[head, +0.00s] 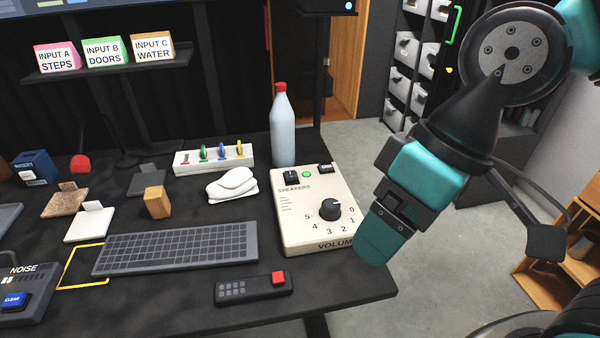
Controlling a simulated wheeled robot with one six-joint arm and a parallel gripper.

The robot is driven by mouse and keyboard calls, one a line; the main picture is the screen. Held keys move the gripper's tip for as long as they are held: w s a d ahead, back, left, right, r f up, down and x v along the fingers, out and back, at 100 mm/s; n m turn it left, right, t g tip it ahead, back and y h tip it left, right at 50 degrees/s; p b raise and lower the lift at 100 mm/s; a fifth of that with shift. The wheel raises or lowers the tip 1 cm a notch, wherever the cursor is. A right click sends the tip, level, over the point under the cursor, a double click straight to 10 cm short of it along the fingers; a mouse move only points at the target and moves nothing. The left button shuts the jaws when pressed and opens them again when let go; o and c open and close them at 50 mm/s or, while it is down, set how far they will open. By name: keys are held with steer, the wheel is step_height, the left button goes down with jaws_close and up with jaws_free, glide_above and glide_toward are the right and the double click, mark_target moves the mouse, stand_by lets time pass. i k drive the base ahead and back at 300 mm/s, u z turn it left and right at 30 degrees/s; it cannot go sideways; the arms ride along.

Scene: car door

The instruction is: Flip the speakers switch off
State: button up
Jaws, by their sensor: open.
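A cream speakers box (297,230) stands at the right end of the black desk. A black switch (291,177) sits on its far left corner above the SPEAKERS label. My gripper (382,236) is open and empty, hanging right of the box near the desk's right edge, apart from the switch. Its fingers overlap in this view, so the gap between them is hard to see.
A white bottle with a red cap (282,130) stands just behind the box. Open floor (450,240) lies to the right.

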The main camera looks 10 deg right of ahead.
mark_target(290, 175)
steer(key=z, duration=0.55)
steer(key=k, duration=1.3)
steer(key=u, duration=0.15)
steer(key=i, duration=0.95)
steer(key=u, duration=0.55)
steer(key=i, duration=0.85)
steer(key=z, duration=0.15)
